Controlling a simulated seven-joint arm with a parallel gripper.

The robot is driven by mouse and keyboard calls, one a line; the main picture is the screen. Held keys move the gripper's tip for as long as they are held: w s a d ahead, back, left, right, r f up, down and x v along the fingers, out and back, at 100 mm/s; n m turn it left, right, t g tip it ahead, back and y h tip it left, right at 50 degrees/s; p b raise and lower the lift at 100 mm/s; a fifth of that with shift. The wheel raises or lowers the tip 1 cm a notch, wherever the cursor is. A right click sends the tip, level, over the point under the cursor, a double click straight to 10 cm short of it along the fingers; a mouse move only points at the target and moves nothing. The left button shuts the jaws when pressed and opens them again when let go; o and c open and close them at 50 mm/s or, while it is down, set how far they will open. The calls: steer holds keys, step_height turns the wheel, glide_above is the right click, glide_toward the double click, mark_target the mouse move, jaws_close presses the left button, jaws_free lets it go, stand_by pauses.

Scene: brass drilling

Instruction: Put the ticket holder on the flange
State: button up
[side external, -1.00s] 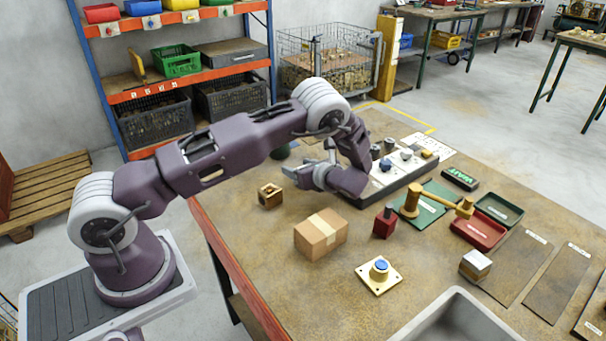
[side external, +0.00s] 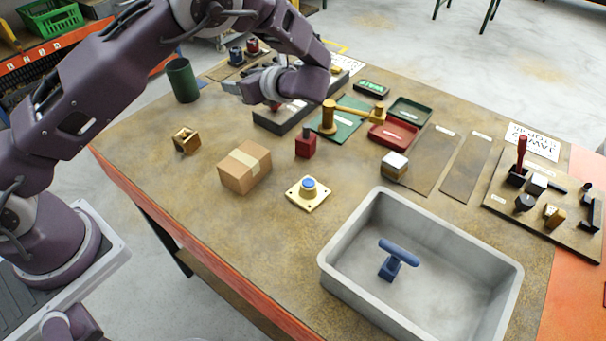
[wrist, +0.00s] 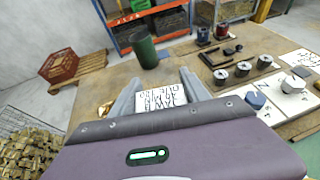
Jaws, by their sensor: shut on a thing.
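My gripper (side external: 233,88) is over the far left part of the workbench, fingers pointing left. In the wrist view its fingers (wrist: 158,86) close on either side of a white card with upside-down black lettering, which looks like the ticket holder (wrist: 160,97). The held thing is hardly visible in the side view. I cannot tell for certain which thing is the flange. A cream square plate with a blue round top (side external: 308,191) lies on the bench, well apart from my gripper.
A green canister (side external: 183,80), a brass-coloured block with an opening (side external: 186,141) and a cardboard box (side external: 245,167) stand on the left. A brass hammer-like piece (side external: 330,117) and a red block (side external: 306,142) are near mid-bench. A grey bin (side external: 345,283) holds a blue T-shaped piece (side external: 397,258).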

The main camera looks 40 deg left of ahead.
steer(key=s+d+r+m+t, duration=0.1)
steer(key=s+d, duration=0.1)
steer(key=d, duration=0.9)
steer(key=r+m+t, duration=0.1)
glide_above(308, 189)
steer(key=w+a, duration=0.2)
steer(key=a, duration=0.2)
steer(key=shift+t+h, duration=0.3)
steer(key=shift+h, duration=0.2)
steer(key=f, duration=0.9)
steer(key=shift+w+d+f, duration=0.2)
steer(key=shift+d+f, duration=0.05)
steer(key=shift+d, duration=0.05)
steer(key=shift+f, duration=0.1)
steer(key=o, duration=1.4)
